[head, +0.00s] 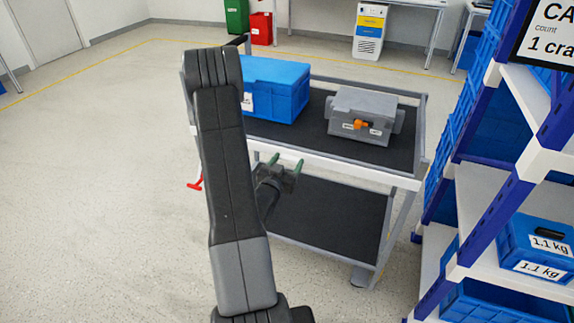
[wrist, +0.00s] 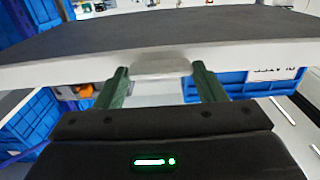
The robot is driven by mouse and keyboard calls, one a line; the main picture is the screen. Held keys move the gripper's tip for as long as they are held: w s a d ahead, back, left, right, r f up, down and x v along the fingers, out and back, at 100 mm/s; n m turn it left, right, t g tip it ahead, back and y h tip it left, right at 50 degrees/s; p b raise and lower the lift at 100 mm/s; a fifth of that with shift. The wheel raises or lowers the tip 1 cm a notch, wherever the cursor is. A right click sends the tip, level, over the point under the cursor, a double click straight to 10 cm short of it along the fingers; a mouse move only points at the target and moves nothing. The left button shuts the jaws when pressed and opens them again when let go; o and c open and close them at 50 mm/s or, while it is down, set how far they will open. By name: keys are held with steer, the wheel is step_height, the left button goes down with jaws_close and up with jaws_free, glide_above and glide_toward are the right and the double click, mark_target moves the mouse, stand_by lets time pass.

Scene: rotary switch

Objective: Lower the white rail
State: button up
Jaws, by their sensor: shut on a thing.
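The white rail (head: 350,171) runs along the near edge of the cart's upper deck, level with the dark mat behind it. In the wrist view the rail (wrist: 65,74) crosses the picture, with a pale grey grip piece (wrist: 160,63) at its middle. My gripper (head: 286,160) is at the rail's left half in the head view. Its green fingers stand on either side of the grip piece in the wrist view (wrist: 161,72), shut on it. My arm hides the cart's left end.
The cart's upper deck carries a blue crate (head: 275,88) and a grey box (head: 362,113) with an orange switch (head: 362,125). A red handle (head: 195,183) sticks out left of the cart. A blue shelf rack (head: 500,170) stands close on the right. Floor on the left is clear.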

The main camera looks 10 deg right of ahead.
steer(key=shift+s+f, duration=0.1)
steer(key=shift+f, duration=0.15)
steer(key=o, duration=1.4)
steer(key=b+v, duration=0.2)
steer(key=v, duration=1.1)
steer(key=shift+s+a+r, duration=0.15)
steer(key=shift+s+a, duration=0.1)
steer(key=shift+s, duration=0.1)
steer(key=shift+w+d, duration=0.1)
steer(key=shift+w, duration=0.05)
steer(key=p+x, duration=0.2)
steer(key=x, duration=1.2)
steer(key=shift+r+p, duration=0.35)
steer(key=shift+p, duration=0.2)
